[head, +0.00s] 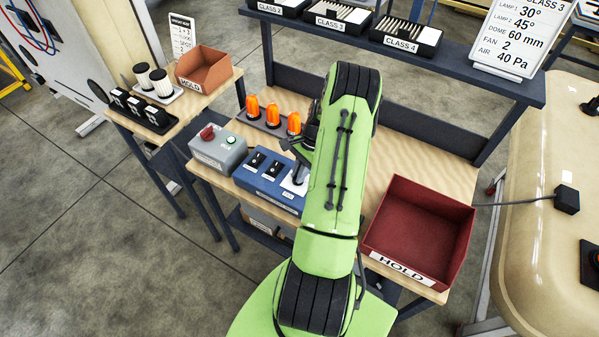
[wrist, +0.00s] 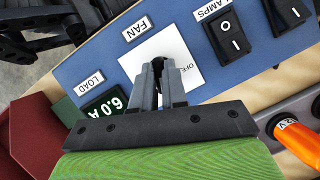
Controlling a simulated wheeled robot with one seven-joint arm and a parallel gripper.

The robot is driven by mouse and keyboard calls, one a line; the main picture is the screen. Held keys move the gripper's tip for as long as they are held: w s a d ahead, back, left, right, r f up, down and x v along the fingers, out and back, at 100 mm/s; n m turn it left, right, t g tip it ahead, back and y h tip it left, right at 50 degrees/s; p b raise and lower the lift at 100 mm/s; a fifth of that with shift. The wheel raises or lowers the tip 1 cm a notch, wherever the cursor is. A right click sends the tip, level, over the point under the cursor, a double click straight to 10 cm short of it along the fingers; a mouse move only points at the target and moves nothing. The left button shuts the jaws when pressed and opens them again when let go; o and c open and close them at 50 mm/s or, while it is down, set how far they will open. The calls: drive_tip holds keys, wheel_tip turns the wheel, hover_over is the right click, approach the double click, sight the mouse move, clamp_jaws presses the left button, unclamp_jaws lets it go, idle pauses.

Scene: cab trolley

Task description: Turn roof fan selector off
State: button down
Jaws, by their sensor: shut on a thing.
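The roof fan selector is a dark knob (wrist: 157,68) on a white square plate (wrist: 196,76), marked OFF at one side and labelled FAN, on a blue control box. My gripper (wrist: 161,72) is shut on the knob, with one finger on each side of it. The fingers hide most of the knob, so its pointing direction cannot be told. In the head view the blue box (head: 262,187) sits on the wooden bench, and my green arm covers part of the plate (head: 292,184) and most of my gripper.
Rocker switches (wrist: 229,34) labelled LAMPS and a LOAD display (wrist: 105,108) reading 6.0 A flank the selector. Orange beacons (head: 272,112) stand behind the box, a grey box with a red knob (head: 218,148) is left, and a red HOLD bin (head: 420,225) is right.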

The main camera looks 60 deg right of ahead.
drive_tip(key=n+b, duration=0.1)
drive_tip(key=n, duration=0.1)
drive_tip(key=n+g+b, duration=0.1)
drive_tip(key=n, duration=0.1)
drive_tip(key=shift+w+d+g, duration=0.1)
drive_tip(key=shift+w+g, duration=0.1)
drive_tip(key=shift+g, duration=0.1)
drive_tip(key=n, duration=0.2)
drive_tip(key=n+g+b, duration=0.1)
drive_tip(key=n, duration=0.1)
drive_tip(key=shift+w+n+g+h+b, duration=0.1)
drive_tip(key=shift+n+g+h+b, duration=0.2)
drive_tip(key=shift+n, duration=0.1)
drive_tip(key=n+g+h+b, duration=0.1)
drive_tip(key=n, duration=0.3)
drive_tip(key=shift+w+n, duration=0.1)
drive_tip(key=shift+n, duration=0.2)
drive_tip(key=n, duration=0.1)
drive_tip(key=n+h, duration=0.1)
drive_tip(key=n+g+b, duration=0.1)
drive_tip(key=n, duration=0.1)
drive_tip(key=shift+a, duration=0.25)
drive_tip(key=shift+n+h, duration=0.3)
drive_tip(key=c, duration=1.2)
unclamp_jaws()
drive_tip(key=shift+o, duration=0.2)
drive_tip(key=shift+r, duration=0.1)
